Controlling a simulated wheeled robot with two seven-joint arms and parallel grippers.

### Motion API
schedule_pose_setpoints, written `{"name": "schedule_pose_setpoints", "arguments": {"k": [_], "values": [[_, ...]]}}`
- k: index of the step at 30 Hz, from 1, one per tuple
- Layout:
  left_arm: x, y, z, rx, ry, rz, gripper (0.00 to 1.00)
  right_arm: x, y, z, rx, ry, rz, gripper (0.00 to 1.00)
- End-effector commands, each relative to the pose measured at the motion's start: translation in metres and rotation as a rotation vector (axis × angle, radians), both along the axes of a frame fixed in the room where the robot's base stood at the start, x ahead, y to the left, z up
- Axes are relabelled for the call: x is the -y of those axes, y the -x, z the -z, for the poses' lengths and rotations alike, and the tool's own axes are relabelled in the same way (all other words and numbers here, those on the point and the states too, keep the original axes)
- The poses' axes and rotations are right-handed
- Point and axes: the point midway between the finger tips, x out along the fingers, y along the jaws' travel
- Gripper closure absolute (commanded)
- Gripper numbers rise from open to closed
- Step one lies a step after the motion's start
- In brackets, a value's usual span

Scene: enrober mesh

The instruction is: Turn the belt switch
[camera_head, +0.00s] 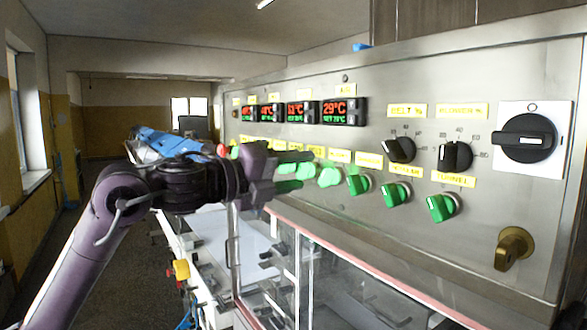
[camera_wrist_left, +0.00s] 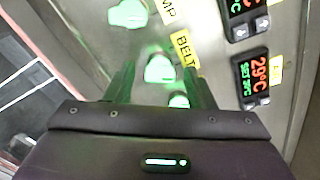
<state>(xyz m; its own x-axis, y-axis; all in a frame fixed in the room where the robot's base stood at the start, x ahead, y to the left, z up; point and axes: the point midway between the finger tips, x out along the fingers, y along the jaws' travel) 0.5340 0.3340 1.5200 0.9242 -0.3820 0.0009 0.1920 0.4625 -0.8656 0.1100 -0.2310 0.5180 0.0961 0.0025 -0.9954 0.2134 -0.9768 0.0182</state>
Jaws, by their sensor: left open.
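The belt switch (camera_wrist_left: 160,68) is a green-lit knob beside the yellow BELT label (camera_wrist_left: 185,48) in the left wrist view. My left gripper (camera_wrist_left: 160,84) is open, with one finger on each side of the knob. I cannot tell whether the fingers touch it. In the head view my left gripper (camera_head: 292,172) reaches in from the left to the row of green knobs and partly hides that part of the row. My right gripper is not in view.
The steel control panel (camera_head: 400,250) carries more green knobs (camera_head: 396,194), black dials (camera_head: 456,156), a large black switch (camera_head: 524,138) and red displays (camera_head: 343,111). A brass lock (camera_head: 513,248) sits low right. Below are clear guards (camera_head: 340,290) with a red edge.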

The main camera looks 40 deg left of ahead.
Motion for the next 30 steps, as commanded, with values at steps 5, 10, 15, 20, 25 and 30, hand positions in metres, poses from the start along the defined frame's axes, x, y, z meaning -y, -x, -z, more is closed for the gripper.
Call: {"name": "schedule_pose_setpoints", "arguments": {"k": [5, 10, 15, 20, 25, 30], "values": [[-0.0001, 0.0002, 0.0001, 0.0, 0.001, 0.0, 0.67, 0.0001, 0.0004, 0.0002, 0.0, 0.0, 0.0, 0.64], [-0.0002, 0.0001, 0.0002, 0.0, 0.001, 0.0, 0.89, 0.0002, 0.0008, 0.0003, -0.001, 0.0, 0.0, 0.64], [-0.0002, 0.0001, 0.0003, -0.002, 0.003, 0.0, 0.96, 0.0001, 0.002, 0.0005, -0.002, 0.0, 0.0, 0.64], [-0.0002, 0.0001, 0.0005, -0.013, 0.027, 0.0, 0.96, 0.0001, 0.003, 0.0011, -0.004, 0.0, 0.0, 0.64], [-0.0002, 0.0001, 0.0011, -0.043, 0.098, 0.0, 0.96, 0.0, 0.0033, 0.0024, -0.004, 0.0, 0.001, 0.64], [-0.0003, 0.0002, 0.0011, -0.091, 0.217, 0.001, 0.96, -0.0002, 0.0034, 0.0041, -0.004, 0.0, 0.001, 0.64]]}}
